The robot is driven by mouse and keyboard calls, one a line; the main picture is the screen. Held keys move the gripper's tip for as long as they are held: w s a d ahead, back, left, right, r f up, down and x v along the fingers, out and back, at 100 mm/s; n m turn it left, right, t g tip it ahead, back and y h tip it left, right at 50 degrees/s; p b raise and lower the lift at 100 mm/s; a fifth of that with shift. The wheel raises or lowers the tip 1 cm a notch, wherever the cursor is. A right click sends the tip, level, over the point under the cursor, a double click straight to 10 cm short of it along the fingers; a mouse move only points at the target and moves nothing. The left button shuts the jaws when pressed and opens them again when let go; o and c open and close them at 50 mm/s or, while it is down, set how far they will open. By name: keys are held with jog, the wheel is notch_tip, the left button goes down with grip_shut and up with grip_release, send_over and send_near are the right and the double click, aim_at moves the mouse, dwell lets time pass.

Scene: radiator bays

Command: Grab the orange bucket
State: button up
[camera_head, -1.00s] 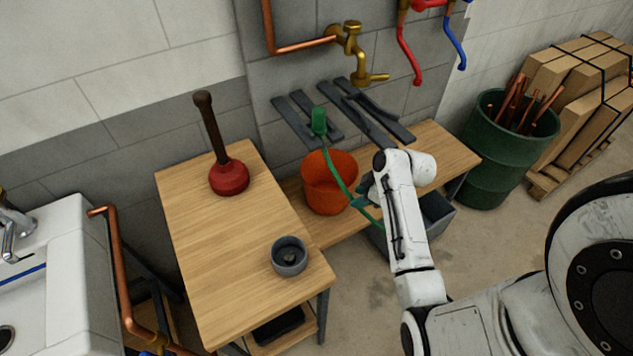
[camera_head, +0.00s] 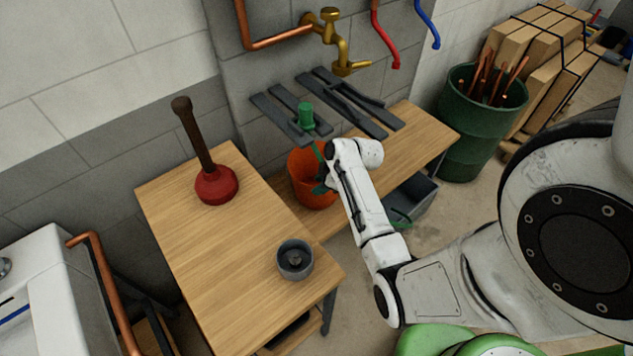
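The orange bucket (camera_head: 299,176) stands on the low wooden bench behind the nearer table, its open top facing up. My forearm and gripper cover its right side. My gripper (camera_head: 322,183) is a small dark shape at the bucket's right front; I cannot tell whether it touches the bucket. Its fingers are too small and hidden to tell whether they are open or shut. A green grip-like piece (camera_head: 305,115) shows above the bucket, with a thin green strand running down behind my arm.
A red plunger (camera_head: 216,185) and a grey cup (camera_head: 295,259) stand on the nearer wooden table (camera_head: 215,265). A brass tap (camera_head: 335,40) and dark flat bars (camera_head: 340,103) are behind the bucket. A grey bin (camera_head: 411,202) is below the bench. A green barrel (camera_head: 470,140) stands right.

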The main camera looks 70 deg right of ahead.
aim_at(312, 188)
jog(key=shift+x, duration=2.5)
jog(key=shift+w+r, duration=0.1)
jog(key=shift+w, duration=0.1)
grip_shut()
